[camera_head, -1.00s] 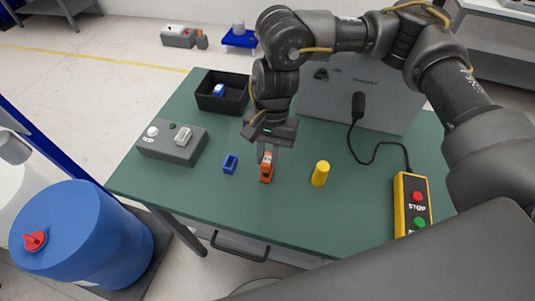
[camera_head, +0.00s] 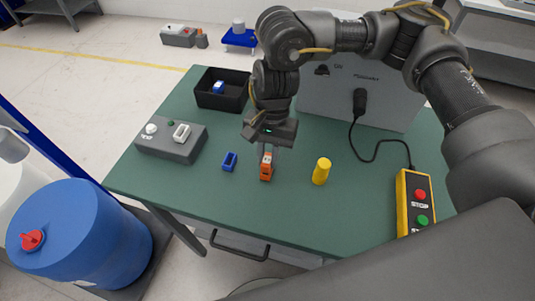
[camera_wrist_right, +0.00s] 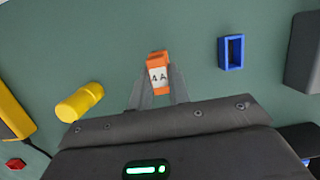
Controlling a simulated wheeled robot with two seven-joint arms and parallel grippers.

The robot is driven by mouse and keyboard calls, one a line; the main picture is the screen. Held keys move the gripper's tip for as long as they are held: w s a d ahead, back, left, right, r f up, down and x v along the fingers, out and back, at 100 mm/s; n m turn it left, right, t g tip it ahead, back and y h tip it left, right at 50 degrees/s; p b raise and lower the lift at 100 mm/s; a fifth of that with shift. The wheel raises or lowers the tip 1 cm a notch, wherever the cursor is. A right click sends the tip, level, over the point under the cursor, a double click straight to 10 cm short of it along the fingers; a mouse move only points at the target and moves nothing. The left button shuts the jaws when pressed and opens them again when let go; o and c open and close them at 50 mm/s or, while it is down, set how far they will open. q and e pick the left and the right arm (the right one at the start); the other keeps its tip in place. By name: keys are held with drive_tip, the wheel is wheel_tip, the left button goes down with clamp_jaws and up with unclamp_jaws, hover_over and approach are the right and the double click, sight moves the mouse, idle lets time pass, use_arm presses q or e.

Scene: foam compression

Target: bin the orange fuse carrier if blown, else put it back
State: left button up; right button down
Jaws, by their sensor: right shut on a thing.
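The orange fuse carrier (camera_head: 266,172) is upright at the middle of the green table, with a white label. In the right wrist view the carrier (camera_wrist_right: 158,72) shows its label, which reads "4 A". My right gripper (camera_head: 267,155) is shut on it, with one finger on each side. Whether its base touches the table is hard to tell. A grey box (camera_head: 160,148) at the left has a white knob, a small green spot and a white raised socket. A black bin (camera_head: 218,103) behind holds a blue and white piece (camera_head: 218,87). My left gripper is out of view.
The front table strip is clear.

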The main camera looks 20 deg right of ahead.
sight(266, 162)
drive_tip(key=shift+f+b, duration=0.4)
drive_tip(key=shift+f, duration=0.1)
drive_tip(key=c, duration=1.2)
unclamp_jaws()
drive_tip(key=shift+c, duration=0.2)
drive_tip(key=shift+r, duration=0.1)
drive_tip(key=shift+r+p, duration=1.6)
drive_tip(key=shift+r, duration=1.3)
drive_tip(key=b+v, duration=0.1)
drive_tip(key=v, duration=0.9)
drive_tip(key=shift+r+b, duration=0.3)
drive_tip(key=shift+r, duration=0.1)
drive_tip(key=shift+w, duration=0.1)
